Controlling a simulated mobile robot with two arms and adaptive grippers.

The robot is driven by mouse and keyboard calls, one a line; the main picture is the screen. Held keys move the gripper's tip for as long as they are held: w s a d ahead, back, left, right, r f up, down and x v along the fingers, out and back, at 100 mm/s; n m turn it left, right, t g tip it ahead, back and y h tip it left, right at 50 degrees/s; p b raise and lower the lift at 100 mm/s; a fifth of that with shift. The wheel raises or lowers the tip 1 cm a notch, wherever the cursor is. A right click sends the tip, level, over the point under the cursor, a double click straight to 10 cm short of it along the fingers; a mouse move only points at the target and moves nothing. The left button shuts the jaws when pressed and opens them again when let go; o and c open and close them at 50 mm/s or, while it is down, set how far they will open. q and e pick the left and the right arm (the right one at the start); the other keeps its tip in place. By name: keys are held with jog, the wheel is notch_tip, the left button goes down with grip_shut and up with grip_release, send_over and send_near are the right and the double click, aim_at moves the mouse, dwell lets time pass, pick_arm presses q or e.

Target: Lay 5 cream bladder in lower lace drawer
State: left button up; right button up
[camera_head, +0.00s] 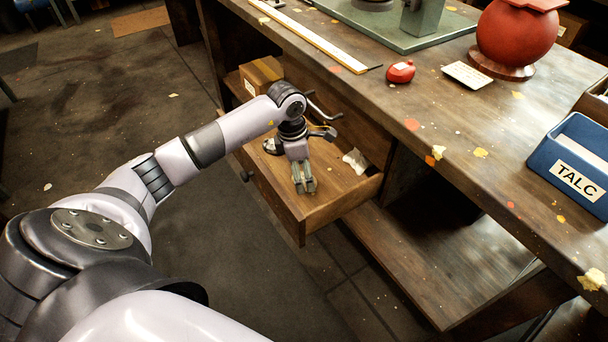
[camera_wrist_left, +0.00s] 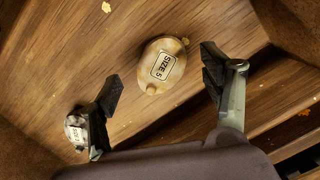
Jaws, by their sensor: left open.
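A cream bladder marked SIZE 5 (camera_wrist_left: 163,66) lies on a wooden surface, apparently the drawer floor, in the left wrist view. My left gripper (camera_head: 305,187) is over the open lower drawer (camera_head: 334,204) in the head view. Its fingers (camera_wrist_left: 162,95) are apart and empty, with the bladder just ahead of the gap between them. A smaller, greyish piece with a SIZE label (camera_wrist_left: 75,129) lies beside the left finger; its number is hard to read. A pale crumpled piece (camera_head: 355,160) lies at the drawer's right side. My right gripper is out of view.
The workbench top (camera_head: 425,115) overhangs the drawer. A cardboard box (camera_head: 260,76) stands behind my arm.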

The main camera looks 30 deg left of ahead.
pick_arm(q)
notch_tip(320, 180, up, 10)
jog(key=s+a, duration=0.1)
jog(key=shift+p, duration=0.45)
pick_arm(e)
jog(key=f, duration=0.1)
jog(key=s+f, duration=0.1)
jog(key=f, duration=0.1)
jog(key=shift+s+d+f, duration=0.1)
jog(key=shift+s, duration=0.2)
pick_arm(q)
jog(key=shift+s+f, duration=0.1)
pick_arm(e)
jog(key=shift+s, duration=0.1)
